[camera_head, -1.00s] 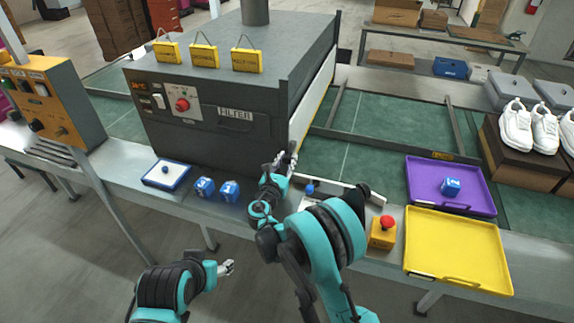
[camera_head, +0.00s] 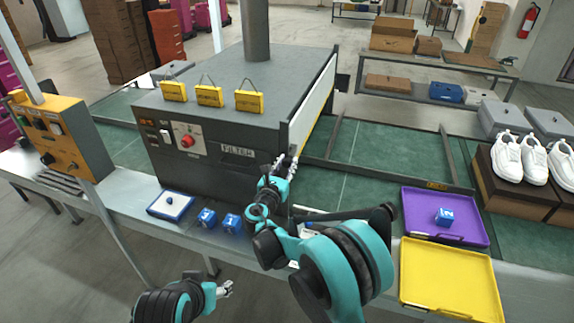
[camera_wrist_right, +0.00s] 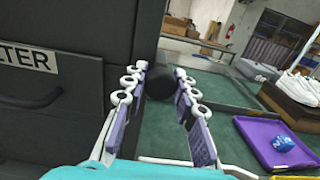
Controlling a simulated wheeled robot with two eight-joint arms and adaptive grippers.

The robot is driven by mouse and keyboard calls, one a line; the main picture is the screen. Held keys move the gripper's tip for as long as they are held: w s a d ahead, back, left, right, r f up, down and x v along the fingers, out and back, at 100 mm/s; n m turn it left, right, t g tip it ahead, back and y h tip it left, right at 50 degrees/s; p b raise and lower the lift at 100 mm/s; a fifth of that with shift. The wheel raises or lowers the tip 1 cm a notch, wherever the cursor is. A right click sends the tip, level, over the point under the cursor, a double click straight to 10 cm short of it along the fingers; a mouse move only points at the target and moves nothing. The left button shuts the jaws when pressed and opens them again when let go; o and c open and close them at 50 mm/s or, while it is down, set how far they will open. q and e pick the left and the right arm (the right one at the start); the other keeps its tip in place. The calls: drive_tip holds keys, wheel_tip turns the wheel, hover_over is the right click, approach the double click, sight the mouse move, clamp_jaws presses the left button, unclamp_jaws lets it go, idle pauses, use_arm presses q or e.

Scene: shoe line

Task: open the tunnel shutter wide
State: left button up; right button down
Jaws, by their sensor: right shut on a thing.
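The dark grey tunnel (camera_head: 215,130) stands on the line, with a FILTER label on its front. A pale panel, apparently the shutter (camera_head: 314,104), shows at its right end; how far open it stands I cannot tell. My right gripper (camera_head: 287,162) is at the tunnel's front right corner. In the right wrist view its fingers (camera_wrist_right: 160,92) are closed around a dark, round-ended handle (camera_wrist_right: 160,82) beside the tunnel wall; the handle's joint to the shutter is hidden. My left gripper (camera_head: 226,288) is low in front of the line, apart from everything; its fingers are too small to read.
A purple tray (camera_head: 408,218) with a blue cube (camera_head: 444,216) and a yellow tray (camera_head: 455,305) lie at the right. A blue-rimmed tray (camera_head: 155,211) and two blue cubes (camera_head: 219,220) lie before the tunnel. The orange control box (camera_head: 62,145) stands left.

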drive_tip(key=c, duration=1.2)
unclamp_jaws()
drive_tip(key=shift+s, duration=0.1)
drive_tip(key=v, duration=1.2)
